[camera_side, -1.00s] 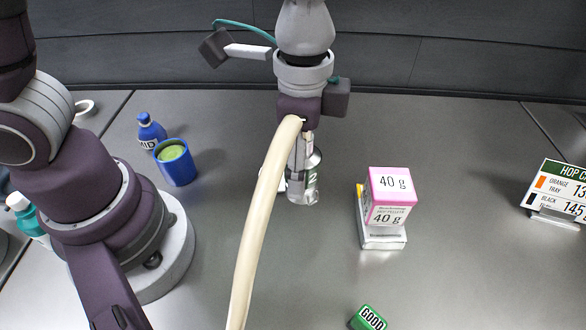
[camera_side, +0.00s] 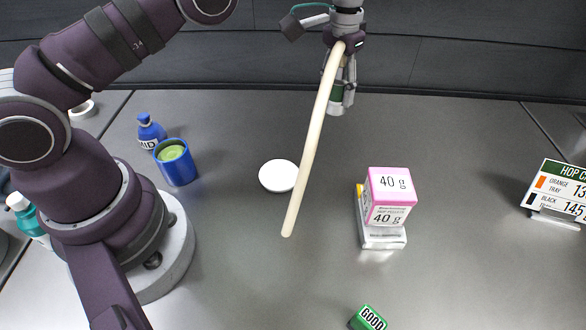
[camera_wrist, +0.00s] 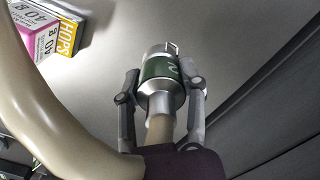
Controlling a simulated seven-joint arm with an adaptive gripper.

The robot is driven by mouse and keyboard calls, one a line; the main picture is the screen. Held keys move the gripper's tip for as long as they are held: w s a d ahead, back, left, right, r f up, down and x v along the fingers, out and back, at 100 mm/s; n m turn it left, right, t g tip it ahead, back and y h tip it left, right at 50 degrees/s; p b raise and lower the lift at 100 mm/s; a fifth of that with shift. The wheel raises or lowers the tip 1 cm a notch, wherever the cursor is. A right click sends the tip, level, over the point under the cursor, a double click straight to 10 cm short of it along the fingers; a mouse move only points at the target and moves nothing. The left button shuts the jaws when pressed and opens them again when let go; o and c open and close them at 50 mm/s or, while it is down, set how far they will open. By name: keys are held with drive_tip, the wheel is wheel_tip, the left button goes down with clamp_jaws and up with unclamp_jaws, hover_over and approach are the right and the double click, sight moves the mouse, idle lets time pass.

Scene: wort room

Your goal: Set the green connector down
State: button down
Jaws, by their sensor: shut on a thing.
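The green connector (camera_side: 336,98) is a metal cylinder with a green band. My gripper (camera_side: 344,92) is shut on it and holds it up in the air above the back of the table. In the wrist view the connector (camera_wrist: 161,90) sits between the two fingers of my gripper (camera_wrist: 162,88), with its metal end pointing away from the palm. A cream hose (camera_side: 315,140) hangs from the wrist area down and to the left; its link to the connector is partly hidden behind the gripper.
A white disc (camera_side: 279,176) lies on the bare table. Stacked hop boxes (camera_side: 390,197) stand at centre right, a green GOOD block (camera_side: 369,318) at the front. A blue cup (camera_side: 176,166) and blue bottle (camera_side: 151,131) stand left, a price sign (camera_side: 560,189) far right.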

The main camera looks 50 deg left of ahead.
drive_tip(key=shift+w+d+f, duration=0.15)
drive_tip(key=shift+d+f, duration=0.05)
drive_tip(key=shift+f, duration=0.25)
wheel_tip(320, 180, down, 8)
drive_tip(key=shift+d, duration=0.1)
drive_tip(key=c, duration=0.6)
unclamp_jaws()
drive_tip(key=shift+f, duration=0.1)
drive_tip(key=shift+c, duration=0.2)
